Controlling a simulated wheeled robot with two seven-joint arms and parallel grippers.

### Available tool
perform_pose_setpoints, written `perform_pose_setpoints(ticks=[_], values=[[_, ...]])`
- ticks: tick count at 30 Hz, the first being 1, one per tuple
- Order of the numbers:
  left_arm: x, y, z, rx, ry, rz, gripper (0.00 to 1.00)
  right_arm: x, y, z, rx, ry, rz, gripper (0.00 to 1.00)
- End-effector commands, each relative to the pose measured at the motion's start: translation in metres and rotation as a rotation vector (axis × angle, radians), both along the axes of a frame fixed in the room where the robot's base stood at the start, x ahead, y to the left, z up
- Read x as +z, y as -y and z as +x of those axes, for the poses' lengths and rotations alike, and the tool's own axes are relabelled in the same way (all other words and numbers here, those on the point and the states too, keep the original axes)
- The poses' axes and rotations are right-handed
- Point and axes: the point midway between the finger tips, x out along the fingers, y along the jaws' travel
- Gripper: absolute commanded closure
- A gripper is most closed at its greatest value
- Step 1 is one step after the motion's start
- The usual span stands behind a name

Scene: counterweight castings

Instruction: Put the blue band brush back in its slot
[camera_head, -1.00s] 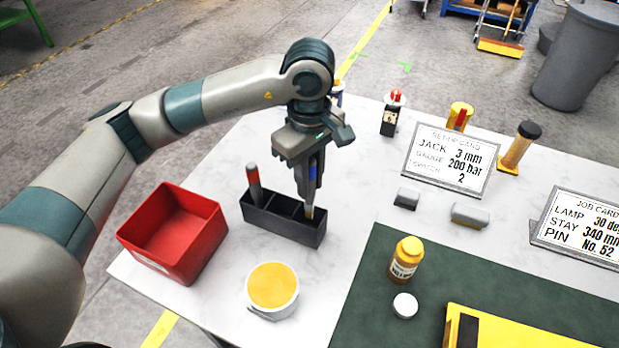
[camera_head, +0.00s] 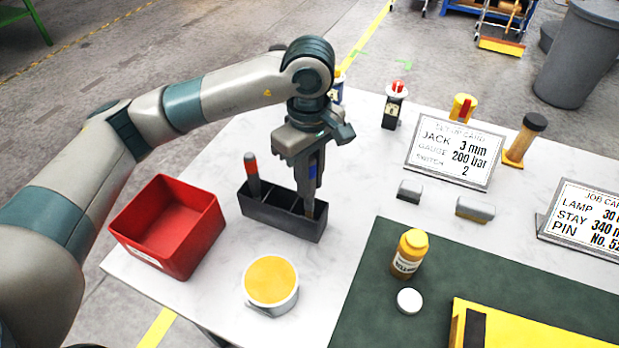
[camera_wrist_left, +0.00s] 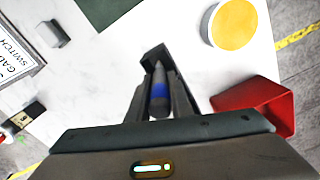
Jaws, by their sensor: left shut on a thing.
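My left gripper (camera_head: 307,179) points down over the right end of a black slotted holder (camera_head: 262,212). It is shut on the blue band brush (camera_head: 312,172), whose dark handle with a blue band shows between the fingers. In the left wrist view the brush (camera_wrist_left: 159,92) stands between the fingers, over the holder (camera_wrist_left: 154,54). The brush's lower end is at or inside the right slot; the fingers and holder wall hide how deep. Another brush with a red band (camera_head: 251,168) stands in the holder's left slot. My right gripper is not in view.
A red bin (camera_head: 196,235) stands left of the holder. A pot with yellow contents (camera_head: 271,281) stands in front. A yellow-capped bottle (camera_head: 409,253) and white lid (camera_head: 409,301) are on the dark mat (camera_head: 372,290).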

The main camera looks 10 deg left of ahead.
Motion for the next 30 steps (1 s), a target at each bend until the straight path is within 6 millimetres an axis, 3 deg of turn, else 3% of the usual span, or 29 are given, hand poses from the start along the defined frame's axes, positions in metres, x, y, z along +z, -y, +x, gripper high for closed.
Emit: perform_pose_setpoints(ticks=[6, 30], values=[[0.0, 0.0, 0.0, 0.0, 0.0, 0.0, 1.0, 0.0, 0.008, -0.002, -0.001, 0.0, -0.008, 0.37], [-0.021, 0.0, 0.0, 0.0, 0.0, 0.0, 1.0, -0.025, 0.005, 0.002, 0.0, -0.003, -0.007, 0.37]])
